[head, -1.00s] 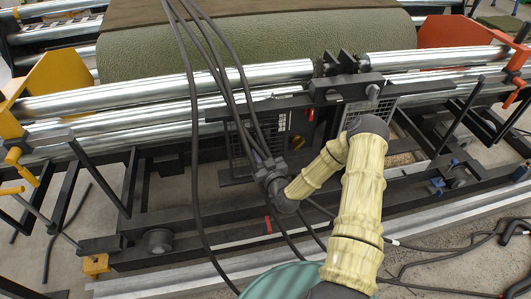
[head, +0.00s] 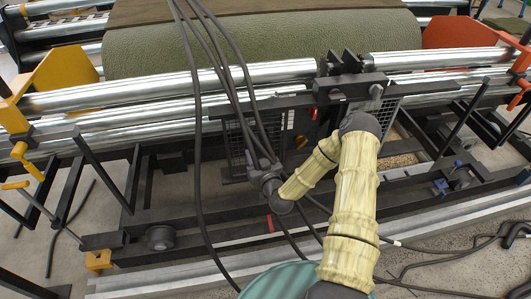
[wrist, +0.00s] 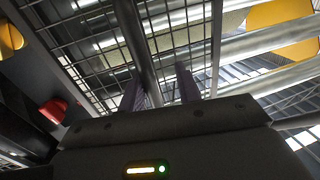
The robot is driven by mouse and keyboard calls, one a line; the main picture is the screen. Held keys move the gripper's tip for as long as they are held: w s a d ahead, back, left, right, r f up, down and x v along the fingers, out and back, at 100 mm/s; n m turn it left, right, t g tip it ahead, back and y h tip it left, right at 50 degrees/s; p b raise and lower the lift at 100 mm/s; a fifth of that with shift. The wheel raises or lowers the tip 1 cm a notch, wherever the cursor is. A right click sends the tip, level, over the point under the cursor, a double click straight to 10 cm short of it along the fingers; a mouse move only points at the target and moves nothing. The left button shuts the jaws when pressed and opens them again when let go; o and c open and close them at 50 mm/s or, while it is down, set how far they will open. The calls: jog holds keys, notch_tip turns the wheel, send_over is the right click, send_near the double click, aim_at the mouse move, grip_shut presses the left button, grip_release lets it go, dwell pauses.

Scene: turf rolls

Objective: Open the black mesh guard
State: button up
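The black mesh guard (head: 236,142) stands in the machine's lower frame, under the steel rollers, in the head view. Its grid and a frame bar (wrist: 217,45) fill much of the wrist view. A dark round bar (wrist: 136,40) runs in front of the mesh and down to between my fingers. My gripper (wrist: 160,90) is open, one purple finger on each side of the bar. The bar lies nearer the left finger; I cannot tell if they touch. In the head view, my gripper is close to the guard, with its fingers hidden behind my wrist and cables.
Steel rollers (head: 270,76) and a large green turf roll (head: 270,45) lie above the guard. A yellow plate (head: 64,68) stands left, an orange one (head: 455,35) right. A red part (wrist: 53,112) is at left in the wrist view. Black cables (head: 425,287) lie on the floor.

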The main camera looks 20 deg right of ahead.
jog(key=shift+s+d+f, duration=0.1)
jog(key=shift+s+d, duration=0.2)
jog(key=shift+s, duration=0.3)
jog(key=s+d, duration=0.1)
jog(key=s, duration=1.5)
jog(key=shift+d+p, duration=0.35)
jog(key=shift+p, duration=0.05)
jog(key=shift+s, duration=0.1)
